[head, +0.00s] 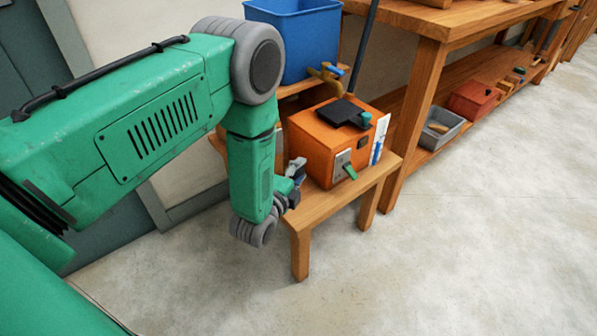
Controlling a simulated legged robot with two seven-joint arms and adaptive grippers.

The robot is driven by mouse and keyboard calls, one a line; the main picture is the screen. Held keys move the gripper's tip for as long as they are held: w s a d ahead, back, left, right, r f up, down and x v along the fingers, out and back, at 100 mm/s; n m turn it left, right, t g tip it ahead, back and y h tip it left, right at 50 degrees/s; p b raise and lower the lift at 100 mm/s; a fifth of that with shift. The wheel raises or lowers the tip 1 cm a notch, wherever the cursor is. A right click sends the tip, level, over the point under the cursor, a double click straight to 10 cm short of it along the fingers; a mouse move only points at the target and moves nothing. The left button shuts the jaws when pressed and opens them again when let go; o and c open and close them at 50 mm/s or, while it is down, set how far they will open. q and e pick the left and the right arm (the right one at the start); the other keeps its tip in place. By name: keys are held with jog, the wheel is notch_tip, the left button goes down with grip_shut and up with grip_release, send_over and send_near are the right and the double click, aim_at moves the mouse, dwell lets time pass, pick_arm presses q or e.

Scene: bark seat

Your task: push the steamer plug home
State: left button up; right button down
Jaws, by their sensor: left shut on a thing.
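An orange box (313,147) stands on a low wooden stool (330,207). A grey plate (342,158) with a green piece (350,171) sticking out is on its near face. A flat black part (340,113) lies on top. My left gripper (296,173) is at the stool's left edge, left of the plate and apart from it in the picture. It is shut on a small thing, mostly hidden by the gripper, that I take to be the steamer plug. No plug shows clearly elsewhere. My right gripper is out of view.
A blue bin (293,40) stands behind the box, with a brass-coloured fitting (326,75) near its base. A wooden bench (445,22) is at the right, its low shelf holding a grey tray (440,128) and a red box (472,102). The floor at front right is clear.

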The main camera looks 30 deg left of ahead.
pick_arm(q)
jog(key=shift+w+d+f+m+h, duration=0.1)
jog(key=shift+w+d+m+h, duration=0.05)
jog(key=shift+w+m+h, duration=0.3)
jog(key=shift+w+a+b, duration=0.35)
jog(key=shift+w+a, duration=0.2)
jog(key=shift+a, duration=0.9)
jog(key=shift+w+a+b, duration=0.4)
jog(key=shift+w+a, duration=0.1)
jog(key=shift+a, duration=0.95)
jog(key=shift+w+a+b, duration=0.35)
jog(key=shift+w+a, duration=0.2)
jog(key=shift+a, duration=0.9)
jog(key=shift+d, duration=0.15)
jog(key=shift+s, duration=0.1)
jog(key=shift+p, duration=0.45)
